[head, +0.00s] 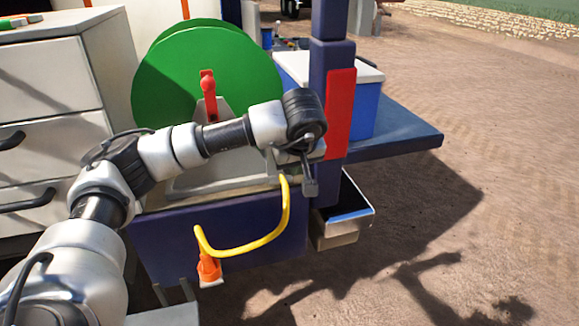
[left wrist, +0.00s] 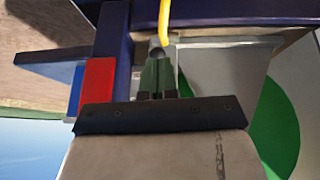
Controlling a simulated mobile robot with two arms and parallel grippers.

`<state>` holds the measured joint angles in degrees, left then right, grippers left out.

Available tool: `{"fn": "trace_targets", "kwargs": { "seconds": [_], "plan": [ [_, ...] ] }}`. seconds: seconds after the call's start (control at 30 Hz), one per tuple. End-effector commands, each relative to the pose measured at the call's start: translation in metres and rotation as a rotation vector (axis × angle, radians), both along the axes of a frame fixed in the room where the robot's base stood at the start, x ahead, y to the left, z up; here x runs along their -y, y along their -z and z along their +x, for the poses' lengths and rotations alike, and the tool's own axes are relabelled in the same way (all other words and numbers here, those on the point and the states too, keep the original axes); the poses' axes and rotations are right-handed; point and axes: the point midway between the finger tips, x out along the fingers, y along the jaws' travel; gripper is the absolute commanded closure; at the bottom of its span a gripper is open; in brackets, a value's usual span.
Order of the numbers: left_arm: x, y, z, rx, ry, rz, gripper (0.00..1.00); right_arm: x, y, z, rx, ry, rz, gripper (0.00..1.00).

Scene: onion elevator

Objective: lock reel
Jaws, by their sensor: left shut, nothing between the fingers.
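The green reel (head: 180,75) stands on a grey stand (head: 190,185) between the white drawers and the dark blue post. A red lever (head: 208,82) sits upright at its middle. The reel also shows at the right of the left wrist view (left wrist: 278,130). My left gripper (head: 309,187) is shut and empty, at the right front of the stand, clear of the red lever. Its fingers (left wrist: 158,72) point toward the grey stand in the left wrist view. The yellow cable (head: 262,241) comes out close by and hangs down to an orange plug (head: 209,268). My right gripper is not in view.
A red panel (head: 340,112) is on the dark blue post (head: 328,58) beside my left wrist. A blue box with a white lid (head: 362,108) stands on the shelf (head: 410,135) behind. An open metal tray (head: 345,216) is below. White drawers (head: 50,72) stand at left.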

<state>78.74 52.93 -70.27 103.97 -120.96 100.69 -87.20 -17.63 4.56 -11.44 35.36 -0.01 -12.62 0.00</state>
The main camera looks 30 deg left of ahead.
Motion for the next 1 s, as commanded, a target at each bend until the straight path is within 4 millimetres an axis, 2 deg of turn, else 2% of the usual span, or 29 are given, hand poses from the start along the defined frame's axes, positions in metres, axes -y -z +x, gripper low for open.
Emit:
{"fn": "trace_targets", "kwargs": {
  "seconds": [0.2, 0.43, 0.87, 0.93, 1.0],
  "plan": [
    [0.02, -0.016, -0.019, 0.002, 0.002, 0.001, 1.0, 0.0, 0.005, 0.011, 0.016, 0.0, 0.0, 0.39],
    [0.025, -0.022, -0.025, 0.002, -0.001, 0.001, 1.0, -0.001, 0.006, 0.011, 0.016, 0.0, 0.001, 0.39],
    [0.025, -0.021, -0.024, 0.002, 0.0, -0.001, 1.0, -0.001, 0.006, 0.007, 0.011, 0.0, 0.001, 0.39],
    [0.028, -0.017, -0.023, -0.006, -0.002, -0.021, 1.0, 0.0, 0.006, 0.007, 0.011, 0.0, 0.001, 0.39],
    [0.038, -0.005, -0.02, -0.033, -0.01, -0.091, 1.0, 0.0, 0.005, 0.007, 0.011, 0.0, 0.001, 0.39]
  ]
}}
